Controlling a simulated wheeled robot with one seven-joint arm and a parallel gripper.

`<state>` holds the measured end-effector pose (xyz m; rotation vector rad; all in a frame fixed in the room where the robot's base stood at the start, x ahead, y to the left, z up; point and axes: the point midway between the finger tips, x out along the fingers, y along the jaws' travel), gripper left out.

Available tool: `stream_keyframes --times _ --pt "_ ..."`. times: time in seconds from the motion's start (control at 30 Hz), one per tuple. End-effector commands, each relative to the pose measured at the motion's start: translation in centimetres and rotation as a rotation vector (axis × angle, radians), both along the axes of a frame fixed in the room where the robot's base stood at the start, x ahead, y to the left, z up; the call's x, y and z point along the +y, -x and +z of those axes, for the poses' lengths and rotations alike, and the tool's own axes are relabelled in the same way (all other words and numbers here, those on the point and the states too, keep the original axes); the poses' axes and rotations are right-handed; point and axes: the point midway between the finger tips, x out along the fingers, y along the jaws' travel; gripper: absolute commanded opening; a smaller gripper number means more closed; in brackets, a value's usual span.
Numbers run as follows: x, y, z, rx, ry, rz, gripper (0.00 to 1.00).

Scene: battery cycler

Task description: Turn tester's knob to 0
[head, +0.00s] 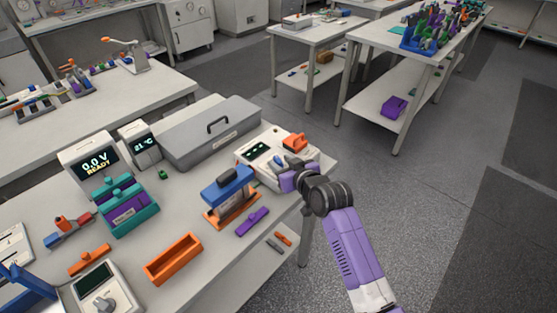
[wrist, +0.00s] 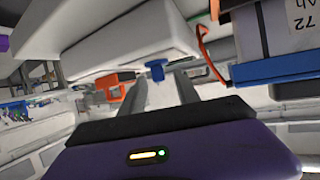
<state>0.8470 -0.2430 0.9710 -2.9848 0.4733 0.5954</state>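A white tester-like box (head: 257,149) with a dark display stands at the right end of the near bench. A small blue knob (head: 279,160) is on it, partly hidden by my gripper. In the wrist view the white box (wrist: 125,42) fills the upper middle, and the blue knob (wrist: 157,70) shows between the tips of my fingers. My gripper (head: 284,175) is right at the box's front corner. In the wrist view my gripper (wrist: 160,80) is open, with gaps beside the knob. The knob's setting cannot be read.
An orange part (head: 295,142) sits on the box, seen orange in the wrist view (wrist: 115,87). A blue battery block (head: 228,187) stands left. Another white meter (head: 95,288) with a grey knob is front left. A grey toolbox (head: 212,130) stands behind. Floor right is clear.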

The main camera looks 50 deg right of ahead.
Motion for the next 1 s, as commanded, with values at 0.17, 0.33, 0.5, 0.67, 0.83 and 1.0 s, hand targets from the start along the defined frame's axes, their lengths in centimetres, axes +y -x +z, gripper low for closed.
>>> stream_keyframes --times 0.17,0.33,0.5,0.67,0.83,1.0 --pt "-0.5 -1.3 -0.5 -0.002 -0.001 -0.001 0.38" --pt "-0.6 -1.7 -0.7 -0.001 0.0 0.0 0.38" --pt "-0.6 -1.7 -0.7 -0.001 0.0 0.0 0.38" --pt "-0.6 -1.6 -0.7 -0.001 0.0 0.0 0.09" --pt "-0.6 -1.6 -0.7 -0.001 0.0 0.0 0.0" --pt "-0.6 -1.6 -0.8 -0.001 0.0 0.005 0.0"
